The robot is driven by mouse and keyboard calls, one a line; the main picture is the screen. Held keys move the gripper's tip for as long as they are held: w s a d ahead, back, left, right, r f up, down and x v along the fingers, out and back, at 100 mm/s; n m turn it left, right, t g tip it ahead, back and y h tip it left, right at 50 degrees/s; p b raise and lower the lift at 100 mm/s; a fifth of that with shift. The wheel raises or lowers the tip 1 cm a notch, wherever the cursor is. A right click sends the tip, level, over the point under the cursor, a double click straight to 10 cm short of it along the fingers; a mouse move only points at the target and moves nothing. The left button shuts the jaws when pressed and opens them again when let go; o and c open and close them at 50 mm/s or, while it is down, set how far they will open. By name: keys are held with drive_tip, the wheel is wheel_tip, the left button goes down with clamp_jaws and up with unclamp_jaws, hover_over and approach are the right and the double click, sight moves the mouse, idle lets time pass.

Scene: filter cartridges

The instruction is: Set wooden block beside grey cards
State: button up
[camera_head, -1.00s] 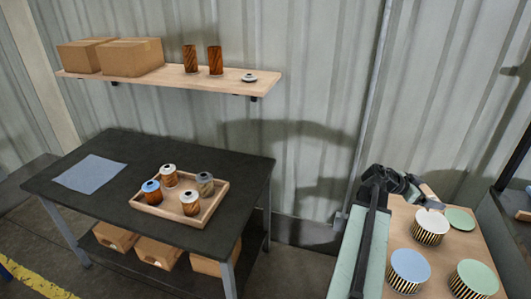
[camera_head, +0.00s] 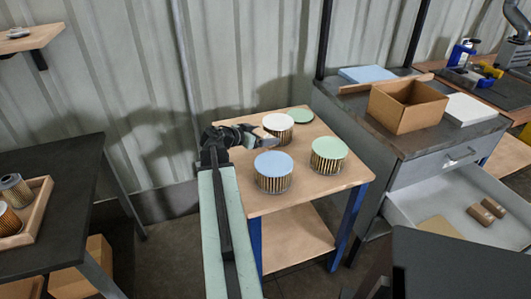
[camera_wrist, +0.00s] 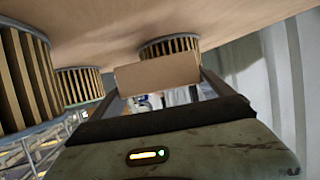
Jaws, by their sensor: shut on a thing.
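My gripper (camera_head: 258,139) is at the left side of the small wooden table, near the round filters. In the wrist view my gripper (camera_wrist: 160,86) is shut on a plain tan-brown block, the wooden block (camera_wrist: 157,73). In the head view the block is small and hard to make out against my gripper. Two similar brown blocks (camera_head: 488,210) lie in the open drawer (camera_head: 404,210) of the grey cabinet at the right. I cannot pick out any grey cards for certain.
White-topped (camera_head: 278,122), blue-topped (camera_head: 273,165) and green-topped (camera_head: 328,150) filters stand on the small table (camera_head: 320,190), with a green disc (camera_head: 300,115) behind. An open cardboard box (camera_head: 405,107) and white slab (camera_head: 469,112) sit on the cabinet. A dark table (camera_head: 60,185) stands left.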

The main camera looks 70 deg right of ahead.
sight(263, 150)
drive_tip(key=shift+f, duration=0.1)
wheel_tip(263, 150, down, 4)
drive_tip(key=b, duration=0.3)
drive_tip(key=shift+b, duration=0.4)
drive_tip(key=o, duration=1.3)
drive_tip(key=shift+r+p, duration=0.35)
drive_tip(key=p+v, duration=0.4)
drive_tip(key=v, duration=0.8)
drive_tip(key=shift+w+f, duration=0.1)
drive_tip(key=shift+f, duration=0.1)
drive_tip(key=b+x, duration=0.1)
drive_tip(key=x, duration=0.1)
drive_tip(key=f+b+x, duration=0.1)
drive_tip(key=x, duration=0.2)
drive_tip(key=shift+w+a+b, duration=0.15)
drive_tip(key=shift+w+b, duration=0.05)
drive_tip(key=shift+b, duration=0.1)
drive_tip(key=shift+r, duration=0.15)
drive_tip(key=b+x, duration=0.2)
drive_tip(key=x, duration=0.5)
drive_tip(key=shift+s+b, duration=0.25)
drive_tip(key=shift+b, duration=0.05)
